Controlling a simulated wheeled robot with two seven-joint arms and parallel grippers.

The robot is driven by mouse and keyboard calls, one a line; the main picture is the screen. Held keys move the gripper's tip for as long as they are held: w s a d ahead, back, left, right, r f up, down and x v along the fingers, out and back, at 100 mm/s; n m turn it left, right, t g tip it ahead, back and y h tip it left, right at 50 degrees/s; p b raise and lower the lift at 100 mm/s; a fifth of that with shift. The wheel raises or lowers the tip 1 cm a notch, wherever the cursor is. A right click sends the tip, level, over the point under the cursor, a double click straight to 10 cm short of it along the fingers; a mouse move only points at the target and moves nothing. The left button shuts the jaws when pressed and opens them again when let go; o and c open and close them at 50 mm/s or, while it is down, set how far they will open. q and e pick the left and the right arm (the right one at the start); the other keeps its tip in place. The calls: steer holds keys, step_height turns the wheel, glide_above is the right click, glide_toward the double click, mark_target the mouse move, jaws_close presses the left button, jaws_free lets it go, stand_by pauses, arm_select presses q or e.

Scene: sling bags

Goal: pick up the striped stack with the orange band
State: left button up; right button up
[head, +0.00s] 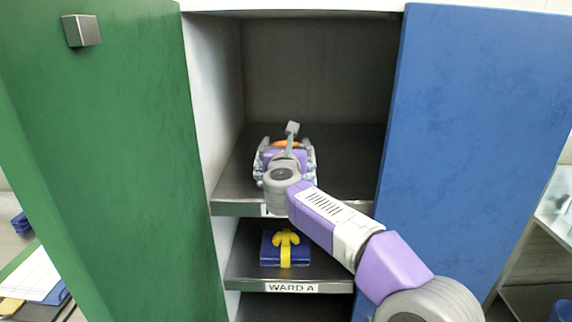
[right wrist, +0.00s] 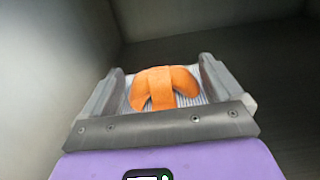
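The striped stack (right wrist: 196,97) is grey and white with a wide orange band (right wrist: 158,87). It is on or just above the upper shelf. In the head view only a bit of its orange band (head: 287,143) shows above my right gripper (head: 284,152). In the right wrist view my right gripper (right wrist: 160,88) has its fingers wide apart, one on each side of the stack. The fingers are close to its sides; I cannot see whether they touch. The stack's underside is hidden. My left gripper is not in view.
The cabinet's upper shelf (head: 346,180) is bare around the gripper, with a white side wall (head: 212,105) at left. A blue stack with a yellow band (head: 271,250) lies on the lower shelf, labelled WARD A. Green (head: 105,150) and blue (head: 470,130) doors flank the opening.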

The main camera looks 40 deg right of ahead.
steer(key=c, duration=1.4)
steer(key=shift+c, duration=0.5)
steer(key=shift+r, duration=0.15)
